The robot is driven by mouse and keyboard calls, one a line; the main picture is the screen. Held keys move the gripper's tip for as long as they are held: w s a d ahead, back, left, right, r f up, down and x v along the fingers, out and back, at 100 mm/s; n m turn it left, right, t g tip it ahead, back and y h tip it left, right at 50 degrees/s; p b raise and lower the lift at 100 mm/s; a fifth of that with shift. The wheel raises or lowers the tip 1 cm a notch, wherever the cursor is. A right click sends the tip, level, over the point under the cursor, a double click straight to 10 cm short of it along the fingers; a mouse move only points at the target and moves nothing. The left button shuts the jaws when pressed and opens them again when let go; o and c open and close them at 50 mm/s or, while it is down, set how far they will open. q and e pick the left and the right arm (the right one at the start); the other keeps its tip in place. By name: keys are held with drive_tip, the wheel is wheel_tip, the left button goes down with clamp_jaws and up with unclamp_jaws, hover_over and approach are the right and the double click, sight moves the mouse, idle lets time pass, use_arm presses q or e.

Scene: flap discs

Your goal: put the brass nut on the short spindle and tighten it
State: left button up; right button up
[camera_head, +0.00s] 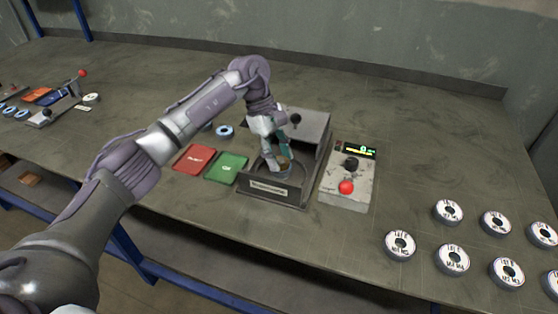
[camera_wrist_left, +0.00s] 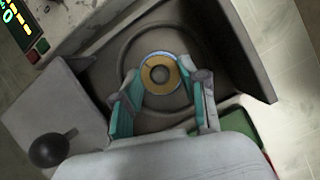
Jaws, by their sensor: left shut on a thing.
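I cannot tell whether the grey centre is the short spindle or only a hole. The spindle is not clearly visible, nor is the nut's seating. My right gripper is not in view.
Right of the machine stands a grey control box (camera_head: 341,190) with a display, black knob and red button. A red card (camera_head: 193,159) and green card (camera_head: 227,167) lie left. Several labelled discs (camera_head: 452,259) lie at the front right. The back of the table is clear.

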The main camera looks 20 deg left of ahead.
use_arm(q)
drive_tip(key=shift+f, duration=0.25)
drive_tip(key=shift+f+m+b, duration=0.15)
drive_tip(key=shift+m+b, duration=0.35)
drive_tip(key=shift+b, duration=0.05)
drive_tip(key=shift+m+g+y+b, duration=0.4)
drive_tip(key=shift+m+g+b, duration=0.3)
drive_tip(key=shift+m, duration=0.4)
drive_tip(key=shift+w+m+y+b, duration=0.1)
drive_tip(key=shift+m+y+b, duration=0.2)
drive_tip(key=shift+m+b, duration=0.55)
drive_tip(key=shift+m+g, duration=0.4)
drive_tip(key=shift+m, duration=0.25)
clamp_jaws()
drive_tip(key=o, duration=1.3)
unclamp_jaws()
drive_tip(key=shift+p, duration=0.3)
drive_tip(key=shift+r, duration=0.3)
drive_tip(key=shift+r+p, duration=2.15)
drive_tip(key=shift+r, duration=1.3)
